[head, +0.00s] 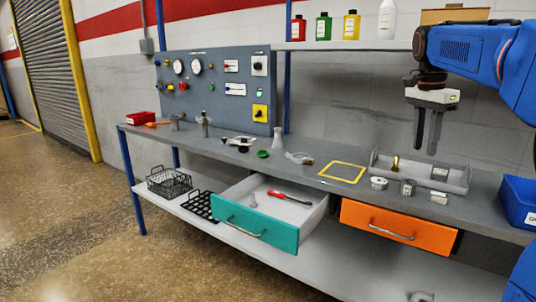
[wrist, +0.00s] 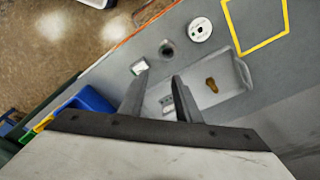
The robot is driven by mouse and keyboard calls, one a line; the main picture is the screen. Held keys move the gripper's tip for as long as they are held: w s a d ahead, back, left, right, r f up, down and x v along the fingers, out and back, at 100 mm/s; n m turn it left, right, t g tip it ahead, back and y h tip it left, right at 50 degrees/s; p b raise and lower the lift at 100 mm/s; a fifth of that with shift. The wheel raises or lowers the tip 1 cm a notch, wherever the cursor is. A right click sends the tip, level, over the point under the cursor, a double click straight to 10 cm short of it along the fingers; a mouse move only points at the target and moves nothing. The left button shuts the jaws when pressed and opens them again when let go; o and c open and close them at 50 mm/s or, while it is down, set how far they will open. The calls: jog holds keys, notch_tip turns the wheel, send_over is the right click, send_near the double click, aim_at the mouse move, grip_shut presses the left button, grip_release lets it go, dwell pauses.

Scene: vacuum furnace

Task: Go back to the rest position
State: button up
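My gripper (head: 427,148) hangs from my blue arm at the right of the head view, fingers pointing down. It is above the grey tray (head: 462,188) on the bench and clear of it. In the wrist view its two fingers (wrist: 160,76) stand apart with nothing held between them. A brass-coloured piece (head: 396,164) and a metal block lie in the tray. The brass piece also shows in the wrist view (wrist: 211,85). Several small metal parts (head: 379,183) stand on the bench in front of the tray.
A teal drawer (head: 254,226) is pulled out below the bench, holding a red-handled tool (head: 288,197). An orange drawer (head: 390,221) is beside it. A blue bin (head: 518,203) stands at the right end. Bottles (head: 324,27) stand on the upper shelf near my arm. A yellow frame (head: 342,172) marks the bench.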

jog(key=s+a+f+n+t, duration=0.1)
jog(key=s+a+f+n, duration=0.3)
jog(key=s+f, duration=0.5)
jog(key=s+a+f+n+t+y, duration=0.1)
jog(key=s+a+f+n+t, duration=0.1)
jog(key=s+a+f+n, duration=0.3)
jog(key=s+a+f+n+t, duration=0.1)
jog(key=s+a+f+n, duration=0.4)
jog(key=s+f, duration=0.7)
jog(key=s+n, duration=0.1)
jog(key=s, duration=0.2)
jog(key=shift+s+f, duration=0.3)
jog(key=shift+c, duration=0.5)
